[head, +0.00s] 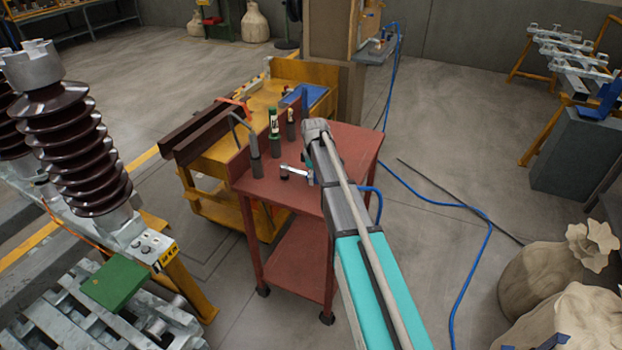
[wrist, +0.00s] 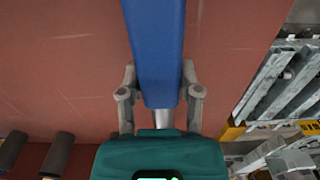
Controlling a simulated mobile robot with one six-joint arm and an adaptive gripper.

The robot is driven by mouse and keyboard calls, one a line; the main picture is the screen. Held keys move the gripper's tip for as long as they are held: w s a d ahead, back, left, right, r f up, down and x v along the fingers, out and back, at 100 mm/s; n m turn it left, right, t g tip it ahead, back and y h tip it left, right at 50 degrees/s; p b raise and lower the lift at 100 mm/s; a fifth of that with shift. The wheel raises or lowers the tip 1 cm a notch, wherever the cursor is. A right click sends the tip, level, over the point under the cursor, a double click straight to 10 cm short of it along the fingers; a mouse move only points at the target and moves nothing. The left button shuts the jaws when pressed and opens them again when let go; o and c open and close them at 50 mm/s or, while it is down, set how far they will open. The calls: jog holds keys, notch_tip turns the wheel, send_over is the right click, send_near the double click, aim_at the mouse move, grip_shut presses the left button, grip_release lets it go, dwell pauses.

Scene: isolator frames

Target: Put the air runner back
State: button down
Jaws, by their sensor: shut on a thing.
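My gripper is shut on a long blue body, which I take to be the air runner (wrist: 158,50). In the wrist view it lies between the two grey fingers (wrist: 160,95) and runs towards the top edge. A silver shaft shows at its lower end, and my gripper's teal housing covers what is beyond. In the head view my arm hides most of the held tool. A silver tool end (head: 298,172) shows left of the arm, over the red cart (head: 355,143). I cannot tell whether the tool touches the cart top.
Dark cylinders and a green-topped bottle (head: 273,122) stand near the cart's left edge. A blue hose (head: 470,285) runs over the floor at right. A yellow cart (head: 210,205) stands behind. Brown ribbed insulators (head: 75,140) are at left. Sacks (head: 540,275) lie at lower right.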

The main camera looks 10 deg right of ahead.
jog(key=shift+f, duration=0.1)
jog(key=shift+c, duration=1.4)
grip_release()
notch_tip(320, 180, up, 12)
jog(key=p, duration=1.2)
jog(key=shift+s, duration=0.1)
